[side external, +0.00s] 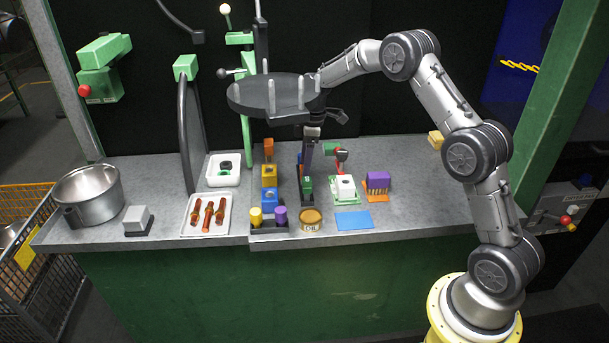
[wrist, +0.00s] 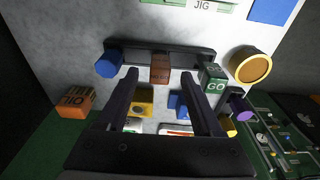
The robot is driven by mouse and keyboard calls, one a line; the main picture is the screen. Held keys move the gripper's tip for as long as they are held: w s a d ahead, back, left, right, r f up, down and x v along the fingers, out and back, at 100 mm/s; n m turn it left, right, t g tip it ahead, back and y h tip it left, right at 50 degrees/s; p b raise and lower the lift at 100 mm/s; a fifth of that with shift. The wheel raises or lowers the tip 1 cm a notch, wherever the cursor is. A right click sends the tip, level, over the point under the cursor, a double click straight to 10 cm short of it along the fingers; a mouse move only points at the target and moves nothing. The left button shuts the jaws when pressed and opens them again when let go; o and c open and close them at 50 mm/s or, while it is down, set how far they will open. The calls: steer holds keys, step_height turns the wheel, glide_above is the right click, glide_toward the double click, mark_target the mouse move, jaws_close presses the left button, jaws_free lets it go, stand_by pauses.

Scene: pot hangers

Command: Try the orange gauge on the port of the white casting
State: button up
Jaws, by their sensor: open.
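The orange gauge (wrist: 160,68) stands in a dark rack (wrist: 192,55) in the wrist view, between a blue gauge (wrist: 110,64) and a green GO gauge (wrist: 213,80). My gripper (wrist: 159,76) is open, its fingertips on either side of the orange gauge in that picture. I cannot tell whether they touch it. In the side view my gripper (side external: 308,170) points down over the rack, and the orange gauge is hidden there. The white casting (side external: 345,188) sits on a green jig (side external: 337,203) to the right of my gripper. Its port appears as a dark spot on top.
A purple block (side external: 377,180) on an orange jig stands right of the white casting. Yellow (side external: 269,175) and blue (side external: 270,198) blocks stand left of my gripper. A pot (side external: 88,195) is far left.

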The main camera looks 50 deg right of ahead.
steer(key=shift+w+a+f, duration=0.1)
steer(key=shift+f, duration=1)
jaws_close()
